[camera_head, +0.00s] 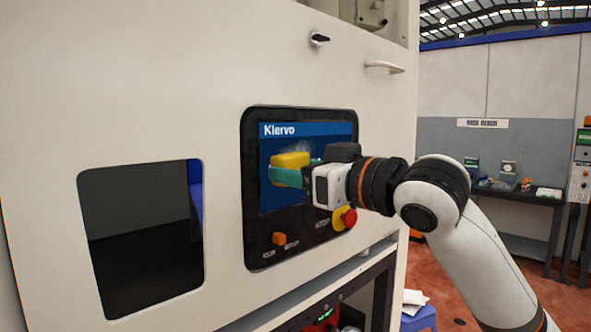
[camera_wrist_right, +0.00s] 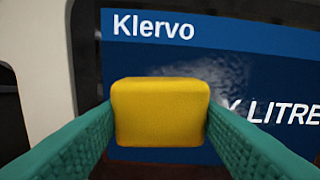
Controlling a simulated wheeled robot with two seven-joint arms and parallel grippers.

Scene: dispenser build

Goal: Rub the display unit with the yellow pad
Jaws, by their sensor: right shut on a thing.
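The display unit (camera_head: 251,190) is a black-framed panel with a blue "Klervo" screen, set in the cream machine front. In the right wrist view the pad (camera_wrist_right: 160,112) sits between both fingertips, over the screen. I cannot tell whether it touches the glass. My left gripper is not in view.
A red emergency button (camera_head: 345,217) and an orange switch (camera_head: 280,239) sit low on the panel. A dark window opening (camera_head: 140,235) is to the left. A handle (camera_head: 384,67) sticks out above. A shelf edge (camera_head: 310,290) juts out below. A workbench (camera_head: 520,194) stands far right.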

